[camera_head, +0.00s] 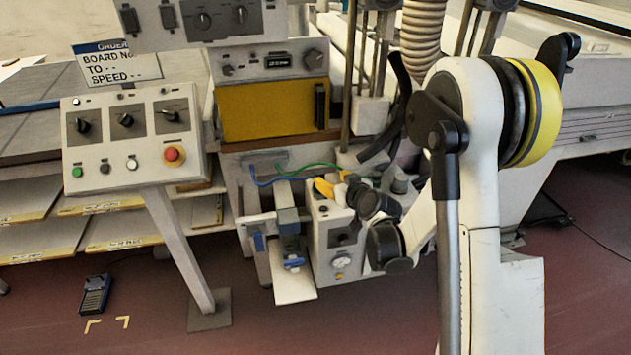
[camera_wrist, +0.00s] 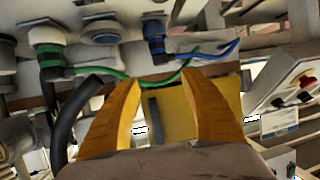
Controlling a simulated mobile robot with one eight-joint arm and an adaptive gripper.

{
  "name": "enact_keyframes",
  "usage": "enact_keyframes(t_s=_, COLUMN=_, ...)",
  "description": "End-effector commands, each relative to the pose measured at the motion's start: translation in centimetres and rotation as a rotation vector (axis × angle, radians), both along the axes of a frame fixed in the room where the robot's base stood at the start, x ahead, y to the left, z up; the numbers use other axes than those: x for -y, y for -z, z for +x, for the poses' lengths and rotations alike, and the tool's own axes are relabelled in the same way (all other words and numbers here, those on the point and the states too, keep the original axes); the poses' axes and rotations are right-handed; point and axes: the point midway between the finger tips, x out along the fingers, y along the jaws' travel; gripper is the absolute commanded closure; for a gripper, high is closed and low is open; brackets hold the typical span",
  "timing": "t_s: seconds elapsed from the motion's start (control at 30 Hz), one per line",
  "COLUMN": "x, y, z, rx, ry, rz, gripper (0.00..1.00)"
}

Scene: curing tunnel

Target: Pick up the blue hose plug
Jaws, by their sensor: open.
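The blue hose plug (camera_wrist: 154,36) shows at the top middle of the wrist view, against a pale panel, with a blue hose beside it. My gripper (camera_wrist: 162,84) has its two yellow fingers spread apart and empty. In the picture its tips point up toward the plug and stay apart from it. In the head view my gripper (camera_head: 325,188) is in front of the machine, near the blue hose (camera_head: 264,182). I cannot make out the plug clearly in the head view.
A green-banded plug (camera_wrist: 50,60) with a green hose (camera_wrist: 118,74) and a blue-ringed fitting (camera_wrist: 102,34) are left of the blue plug. A thick black hose (camera_wrist: 75,115) runs beside my left finger. A control panel (camera_head: 135,150) stands at left in the head view.

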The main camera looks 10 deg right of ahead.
Motion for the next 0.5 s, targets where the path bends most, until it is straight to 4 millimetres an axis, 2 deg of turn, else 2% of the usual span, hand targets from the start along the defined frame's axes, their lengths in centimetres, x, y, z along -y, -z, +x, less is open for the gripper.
enact_keyframes(t_s=0.2, x=-0.7, y=1.6, z=3.3, rx=-0.001, ry=-0.002, rz=0.000, gripper=0.48)
enact_keyframes(t_s=0.5, x=-1.6, y=3.6, z=6.8, rx=-0.001, ry=-0.002, rz=0.000, gripper=0.48)
